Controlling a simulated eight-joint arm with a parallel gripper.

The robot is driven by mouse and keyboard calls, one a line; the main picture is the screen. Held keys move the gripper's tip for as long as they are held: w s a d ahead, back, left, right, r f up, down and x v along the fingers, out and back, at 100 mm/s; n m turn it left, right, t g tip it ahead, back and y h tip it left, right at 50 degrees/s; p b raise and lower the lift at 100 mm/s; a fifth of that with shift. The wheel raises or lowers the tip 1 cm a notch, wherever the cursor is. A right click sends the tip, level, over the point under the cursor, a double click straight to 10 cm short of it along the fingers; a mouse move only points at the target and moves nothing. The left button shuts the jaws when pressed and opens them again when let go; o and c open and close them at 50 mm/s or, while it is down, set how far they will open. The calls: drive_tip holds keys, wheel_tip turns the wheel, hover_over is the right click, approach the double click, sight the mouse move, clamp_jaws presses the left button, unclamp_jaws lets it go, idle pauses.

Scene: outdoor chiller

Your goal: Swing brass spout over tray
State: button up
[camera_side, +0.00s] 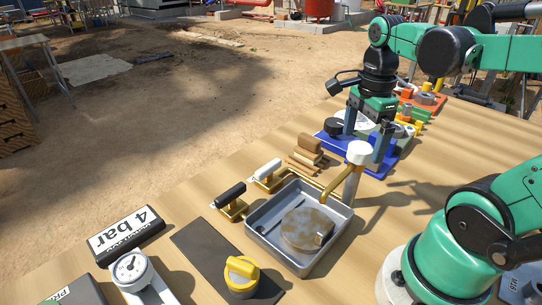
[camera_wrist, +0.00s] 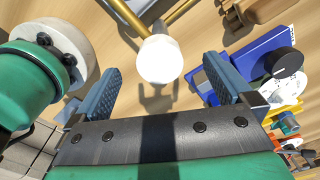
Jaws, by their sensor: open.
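My gripper (camera_side: 367,143) is open, fingers pointing down, above and behind the cap. In the wrist view the white cap (camera_wrist: 160,60) shows between the open fingers, with a gap on each side. Part of the brass spout (camera_wrist: 181,13) shows beyond it. A mottled round disc (camera_side: 307,230) lies in the tray.
A blue fixture (camera_side: 385,158) stands close behind the post, with orange and yellow parts farther back. Black-handled (camera_side: 230,196) and white-handled (camera_side: 266,171) brass pieces sit left of the tray.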

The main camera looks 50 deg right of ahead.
drive_tip(key=shift+r, duration=2.4)
drive_tip(key=shift+r, duration=0.15)
